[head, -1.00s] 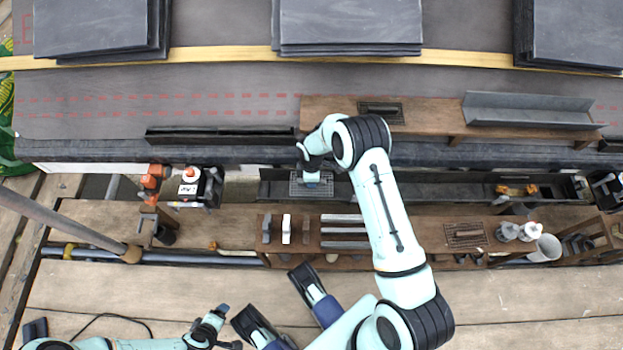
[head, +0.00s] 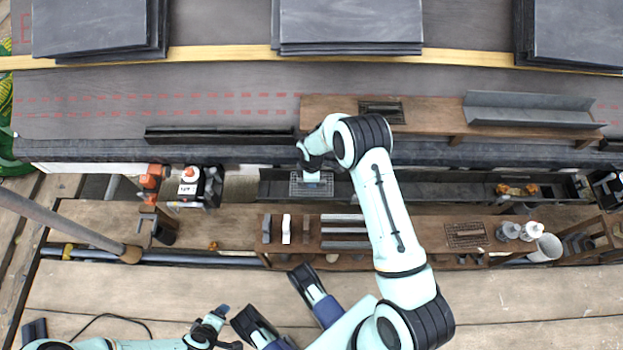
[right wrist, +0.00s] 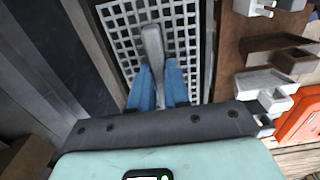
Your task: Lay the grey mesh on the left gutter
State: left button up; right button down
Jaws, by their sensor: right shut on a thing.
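The grey mesh (head: 298,187) is a small pale grid with a raised bar; in the right wrist view the mesh (right wrist: 122,32) fills the top middle. My right gripper (head: 313,180) is over it, its blue fingers (right wrist: 157,85) shut on the raised grey bar. The mesh is over the left end of the long dark gutter (head: 400,187); I cannot tell whether it touches the gutter. Part of it is hidden by the gripper. My left gripper (head: 218,326) is low at the left, away from the mesh; its opening is unclear.
A wooden shelf (head: 400,237) with grey bars and a brown mesh (head: 465,235) runs in front of the gutter. Another dark mesh (head: 382,110) lies on the board behind. Orange and yellow debris (head: 515,190) is at the gutter's right. A red-topped device (head: 188,185) stands at left.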

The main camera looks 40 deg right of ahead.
jog(key=c, duration=0.6)
grip_release()
jog(key=shift+r, duration=0.1)
jog(key=shift+r+p, duration=2.55)
jog(key=shift+r, duration=1.9)
jog(key=shift+s+f, duration=0.1)
